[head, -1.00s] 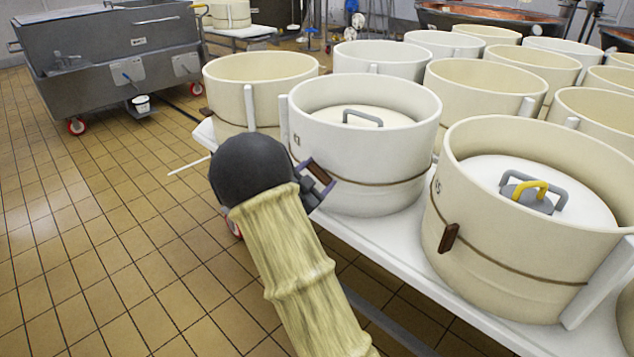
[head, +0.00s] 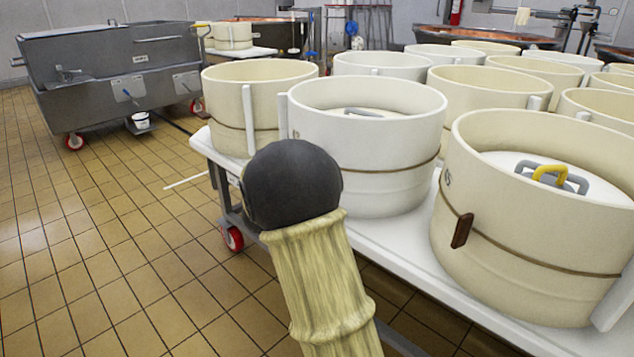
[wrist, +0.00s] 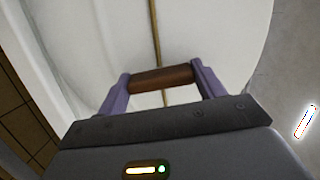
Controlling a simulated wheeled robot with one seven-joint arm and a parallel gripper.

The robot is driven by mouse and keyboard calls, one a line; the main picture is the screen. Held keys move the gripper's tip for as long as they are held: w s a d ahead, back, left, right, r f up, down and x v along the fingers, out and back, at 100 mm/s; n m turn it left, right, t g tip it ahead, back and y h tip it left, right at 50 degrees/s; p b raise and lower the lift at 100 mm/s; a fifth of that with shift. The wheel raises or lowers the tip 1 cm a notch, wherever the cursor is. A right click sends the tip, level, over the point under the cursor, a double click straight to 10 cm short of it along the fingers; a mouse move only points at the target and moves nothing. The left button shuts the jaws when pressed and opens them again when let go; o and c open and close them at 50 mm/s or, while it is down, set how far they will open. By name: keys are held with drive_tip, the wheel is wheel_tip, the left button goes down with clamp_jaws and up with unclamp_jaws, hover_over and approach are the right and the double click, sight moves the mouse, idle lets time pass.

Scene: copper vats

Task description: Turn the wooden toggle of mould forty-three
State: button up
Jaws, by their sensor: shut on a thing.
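The white mould (head: 365,150) stands near the table's front edge, with a brown cord (head: 400,168) around it and a grey-handled lid (head: 362,113) inside. Its number is partly hidden and cannot be read in full. In the wrist view its pale wall (wrist: 215,35) fills the background, with the cord (wrist: 155,40) running up the picture. The brown wooden toggle (wrist: 165,79) lies crosswise to the cord. My gripper (wrist: 160,75) is shut on the toggle, with a purple finger at each end. In the head view my dark wrist hides the fingers and toggle.
A cream mould (head: 540,215) with its own toggle (head: 462,230) stands close on the right, another (head: 225,95) on the left. Several more fill the white table (head: 400,240) behind. Tiled floor (head: 130,260) is open at left, before a grey steel tank (head: 110,80).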

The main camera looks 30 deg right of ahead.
drive_tip(key=shift+f+m+b, duration=0.15)
drive_tip(key=shift+m+b, duration=0.3)
drive_tip(key=shift+m, duration=0.15)
drive_tip(key=o, duration=1)
drive_tip(key=shift+p+v, duration=2.75)
drive_tip(key=shift+v, duration=6)
drive_tip(key=shift+w+a, duration=0.1)
